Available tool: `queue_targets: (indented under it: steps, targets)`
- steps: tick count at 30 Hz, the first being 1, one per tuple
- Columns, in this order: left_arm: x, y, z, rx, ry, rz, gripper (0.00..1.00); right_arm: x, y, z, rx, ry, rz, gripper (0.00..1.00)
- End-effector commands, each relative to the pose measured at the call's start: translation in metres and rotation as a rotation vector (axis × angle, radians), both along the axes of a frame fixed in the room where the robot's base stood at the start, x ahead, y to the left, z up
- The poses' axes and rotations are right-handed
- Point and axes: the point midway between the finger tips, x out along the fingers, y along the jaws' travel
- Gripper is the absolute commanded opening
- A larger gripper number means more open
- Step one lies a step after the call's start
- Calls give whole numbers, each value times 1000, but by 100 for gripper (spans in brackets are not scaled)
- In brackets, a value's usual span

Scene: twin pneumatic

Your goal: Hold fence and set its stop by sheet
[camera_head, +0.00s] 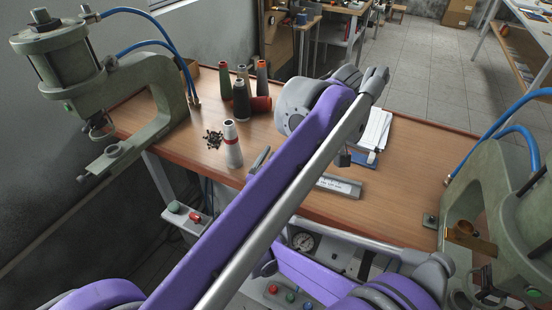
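A thin brass-coloured piece (472,240), perhaps the fence, sits at the throat of the green pneumatic press (492,190) at the right. I cannot make out a stop on it. White paper sheets (376,128) lie at the back of the table, partly behind my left arm. A grey bar with a pale label (338,186) lies near the front edge. My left arm crosses the picture from bottom left to top centre; I see no fingertips on it. My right arm shows at the bottom, also without visible fingertips. The table behind my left arm is hidden.
A second green press (160,95) stands at the left. Several thread cones (241,98), a white cone (232,145) and small black pieces (214,139) are on the wooden table (410,160). Control buttons (174,207) and a gauge (303,241) sit below its front edge.

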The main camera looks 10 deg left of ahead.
Motion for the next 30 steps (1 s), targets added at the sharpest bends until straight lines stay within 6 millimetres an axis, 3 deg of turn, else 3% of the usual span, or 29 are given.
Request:
queue_targets:
  steps: [2,14,30]
  targets:
    - [0,0,0,0,0,0,50,0,0,0,0,0,0,73]
    - [0,0,0,0,0,0,50,0,0,0,0,0,0,1]
    - [0,0,0,0,0,0,50,0,0,0,0,0,0,0]
